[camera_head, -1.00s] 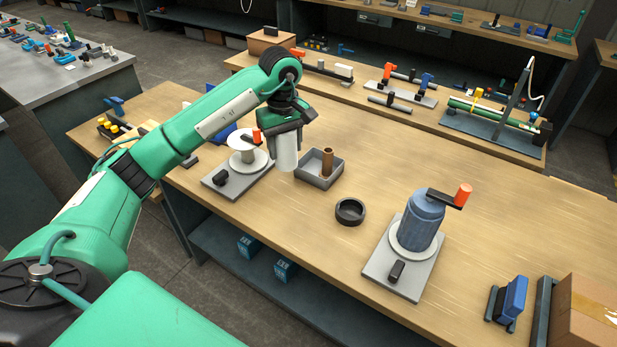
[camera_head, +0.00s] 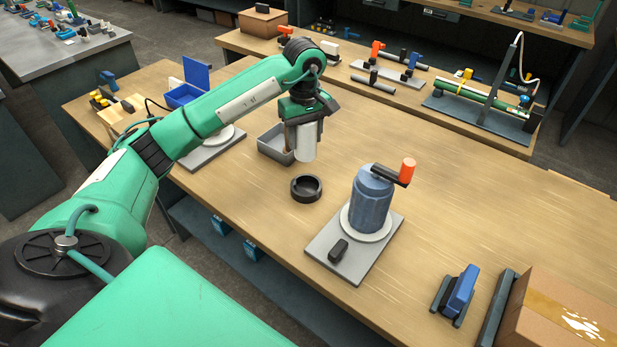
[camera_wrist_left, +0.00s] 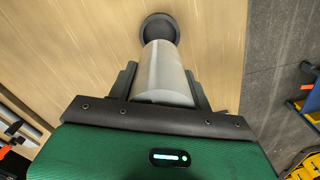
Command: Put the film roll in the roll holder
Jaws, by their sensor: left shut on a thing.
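The pale grey-white film roll (camera_head: 306,143) is upright in my left gripper (camera_head: 303,125), held above the table. In the left wrist view the film roll (camera_wrist_left: 163,75) points away between the two fingers of the left gripper (camera_wrist_left: 162,85). The roll holder (camera_head: 306,188), a dark round cup with a raised rim, sits on the table below and close to the roll. In the left wrist view the roll holder (camera_wrist_left: 158,22) lies just beyond the roll's far end, partly hidden by it. My right gripper is not in view.
A grey tray (camera_head: 270,150) stands behind the gripper, partly hidden. A blue wound roll (camera_head: 371,200) with an orange-handled crank stands on a grey plate right of the holder. A cardboard box (camera_head: 560,315) and a blue device (camera_head: 460,290) are at front right.

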